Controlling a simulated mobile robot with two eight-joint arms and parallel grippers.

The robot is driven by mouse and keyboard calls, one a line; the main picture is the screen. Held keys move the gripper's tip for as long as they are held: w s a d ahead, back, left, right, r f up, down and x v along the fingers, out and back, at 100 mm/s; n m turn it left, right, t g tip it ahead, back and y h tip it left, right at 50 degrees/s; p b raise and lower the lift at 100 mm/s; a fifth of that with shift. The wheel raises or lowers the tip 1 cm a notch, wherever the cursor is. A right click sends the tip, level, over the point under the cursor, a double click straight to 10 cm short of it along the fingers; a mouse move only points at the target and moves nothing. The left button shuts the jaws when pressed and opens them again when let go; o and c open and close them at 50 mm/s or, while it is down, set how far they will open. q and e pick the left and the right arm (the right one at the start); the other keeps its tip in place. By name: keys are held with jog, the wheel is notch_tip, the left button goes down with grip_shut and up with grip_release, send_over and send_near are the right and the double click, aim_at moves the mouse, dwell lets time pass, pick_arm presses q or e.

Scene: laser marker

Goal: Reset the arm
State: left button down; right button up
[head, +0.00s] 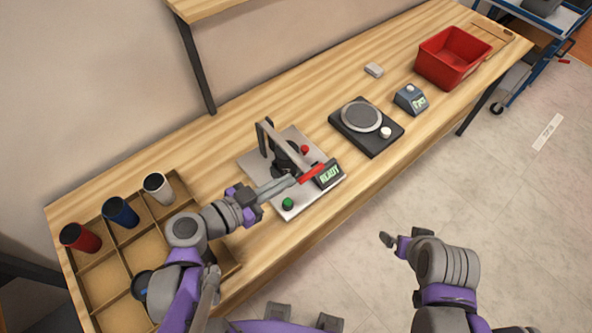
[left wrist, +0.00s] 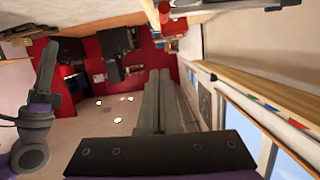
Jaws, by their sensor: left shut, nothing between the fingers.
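My left gripper (head: 292,181) is shut and empty, its long grey fingers over the laser marker's plate. Their tips are close to the red handle (head: 312,173) of the marker's arm; whether they touch it I cannot tell. In the left wrist view the two fingers (left wrist: 160,90) lie together. The laser marker has a grey plate (head: 256,163), a raised arm frame (head: 285,142), a dark round fixture (head: 287,158), a red button (head: 304,149), a green button (head: 288,203) and a display (head: 328,174) reading READY. My right gripper (head: 388,240) is off the table's front edge, its jaws unclear.
A divided wooden tray (head: 99,273) at the left holds a red (head: 80,237), a blue (head: 121,211) and a white tumbler (head: 158,188). To the right are a black round-topped device (head: 362,117), a small display box (head: 410,98) and a red bin (head: 452,57). The table's front right is clear.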

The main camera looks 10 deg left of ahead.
pick_arm(q)
jog(key=shift+s+a+r, duration=0.15)
jog(key=shift+s+a, duration=0.25)
jog(key=shift+s, duration=0.2)
notch_tip(320, 180, down, 7)
jog(key=s+n+g+y, duration=0.2)
jog(key=n+g+y, duration=0.2)
jog(key=g, duration=0.1)
jog(key=s+a+n+g+y, duration=0.1)
jog(key=a+n+y, duration=0.3)
jog(key=a+y, duration=0.1)
jog(key=shift+a+r, duration=0.4)
jog(key=shift+a, duration=0.1)
